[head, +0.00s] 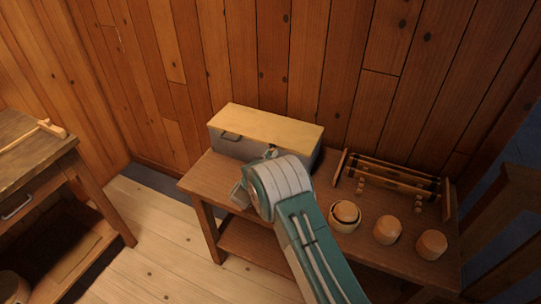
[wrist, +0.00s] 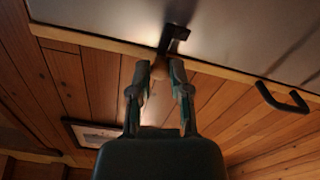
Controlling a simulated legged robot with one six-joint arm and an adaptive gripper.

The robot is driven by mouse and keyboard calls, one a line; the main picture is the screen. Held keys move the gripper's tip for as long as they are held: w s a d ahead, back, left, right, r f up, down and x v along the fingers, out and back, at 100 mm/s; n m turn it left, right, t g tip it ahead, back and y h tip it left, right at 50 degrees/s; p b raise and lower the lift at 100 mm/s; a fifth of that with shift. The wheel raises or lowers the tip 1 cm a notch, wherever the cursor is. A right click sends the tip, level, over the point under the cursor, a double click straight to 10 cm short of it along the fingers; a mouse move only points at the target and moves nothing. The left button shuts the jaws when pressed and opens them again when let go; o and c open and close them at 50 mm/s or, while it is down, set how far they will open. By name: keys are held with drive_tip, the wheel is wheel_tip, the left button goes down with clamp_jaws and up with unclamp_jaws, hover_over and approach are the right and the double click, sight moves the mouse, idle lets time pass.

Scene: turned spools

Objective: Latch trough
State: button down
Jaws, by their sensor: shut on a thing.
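The trough (head: 228,143) is a long pale grey box with a yellowish wooden lid (head: 268,122), lying shut at the back left of the table. There, a dark latch piece (wrist: 176,36) stands on the grey face by the wooden edge. In the head view my arm hides the latch and most of the gripper.
The table (head: 325,238) also holds a wooden rack (head: 395,178) with rails, a bowl with a round wooden piece (head: 346,212), and two turned wooden pieces (head: 387,230) (head: 432,245). A plank wall stands close behind. A workbench (head: 30,165) is at the left, with open floor between.

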drive_tip(key=c, duration=0.6)
unclamp_jaws()
drive_tip(key=shift+w+a, duration=0.1)
drive_tip(key=shift+a, duration=0.1)
drive_tip(key=v, duration=1.2)
drive_tip(key=shift+a, duration=0.1)
